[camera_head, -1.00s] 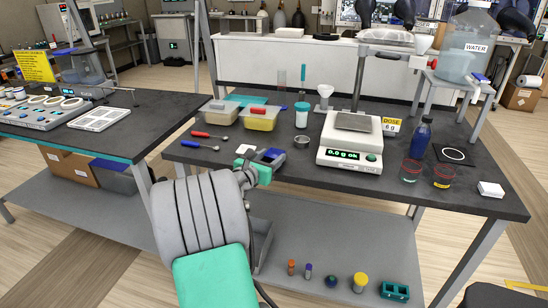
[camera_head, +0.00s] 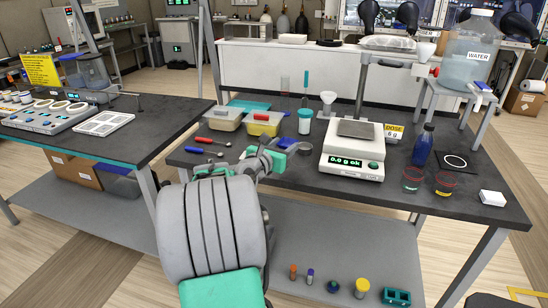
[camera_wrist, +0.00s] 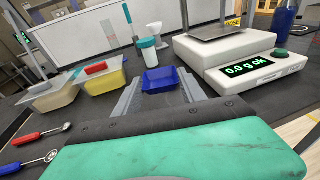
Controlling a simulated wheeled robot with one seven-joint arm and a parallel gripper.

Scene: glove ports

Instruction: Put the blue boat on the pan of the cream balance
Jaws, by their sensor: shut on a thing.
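The blue boat (camera_wrist: 160,80) is a small, open blue tray, held between the grey fingers of my gripper (camera_wrist: 158,92) in the wrist view. In the head view my gripper (camera_head: 287,150) is over the bench, left of the balance, and the boat is mostly hidden by it. The cream balance (camera_head: 340,164) stands to the right, and its display reads 0.0 g ok. Its square grey pan (camera_head: 356,129) is empty. In the wrist view, the balance (camera_wrist: 195,50) and pan (camera_wrist: 213,27) are to the upper right, apart from the boat.
A white cup with a teal lid (camera_head: 305,121) and a funnel (camera_head: 328,101) stand behind my gripper. Two lidded tubs (camera_head: 262,126) and red and blue spoons (camera_head: 213,141) lie left. A blue bottle (camera_head: 423,146) and two glass cups (camera_head: 412,181) stand right of the balance.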

